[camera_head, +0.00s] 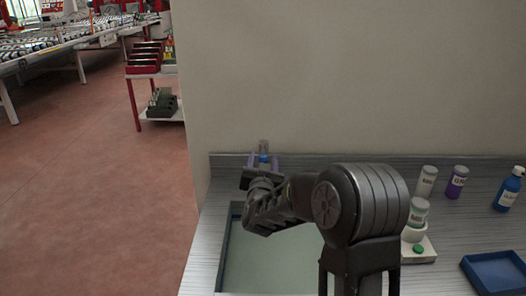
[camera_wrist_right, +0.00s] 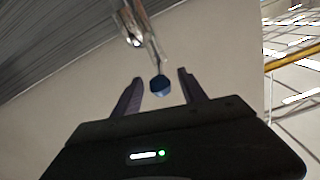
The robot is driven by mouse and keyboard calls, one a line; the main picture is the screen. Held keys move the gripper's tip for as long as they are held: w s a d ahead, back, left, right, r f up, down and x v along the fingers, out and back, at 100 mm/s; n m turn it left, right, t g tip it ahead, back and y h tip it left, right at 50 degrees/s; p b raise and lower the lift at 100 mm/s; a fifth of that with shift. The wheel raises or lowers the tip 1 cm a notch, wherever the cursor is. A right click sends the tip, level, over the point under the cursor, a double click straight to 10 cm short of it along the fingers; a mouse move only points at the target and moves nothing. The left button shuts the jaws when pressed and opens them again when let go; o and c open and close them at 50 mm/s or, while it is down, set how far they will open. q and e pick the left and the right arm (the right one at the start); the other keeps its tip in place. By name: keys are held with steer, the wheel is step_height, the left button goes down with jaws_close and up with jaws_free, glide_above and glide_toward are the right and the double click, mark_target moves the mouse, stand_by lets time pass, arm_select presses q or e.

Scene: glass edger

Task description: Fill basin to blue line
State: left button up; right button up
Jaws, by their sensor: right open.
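The basin (camera_head: 225,245) is set in the counter, with a dark blue rim and a pale inside; my right arm covers part of it. The water level and the blue line cannot be made out. A metal faucet (camera_wrist_right: 138,28) with a round blue end (camera_wrist_right: 160,85) shows in the right wrist view. My right gripper (camera_head: 264,163) is at the faucet behind the basin. Its fingers (camera_wrist_right: 160,90) are open, one on each side of the blue end in the picture; contact cannot be told. My left gripper is out of view.
Right of my arm stand a white device with a green button (camera_head: 419,248) and a jar on it, a grey-green jar (camera_head: 426,181), a purple jar (camera_head: 457,183), a blue bottle (camera_head: 509,190) and a blue tray (camera_head: 494,272). A wall (camera_head: 350,80) rises behind the counter.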

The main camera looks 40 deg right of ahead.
mark_target(263, 151)
steer(key=p+x, duration=0.1)
steer(key=x, duration=0.4)
jaws_close()
stand_by(0.5)
stand_by(0.9)
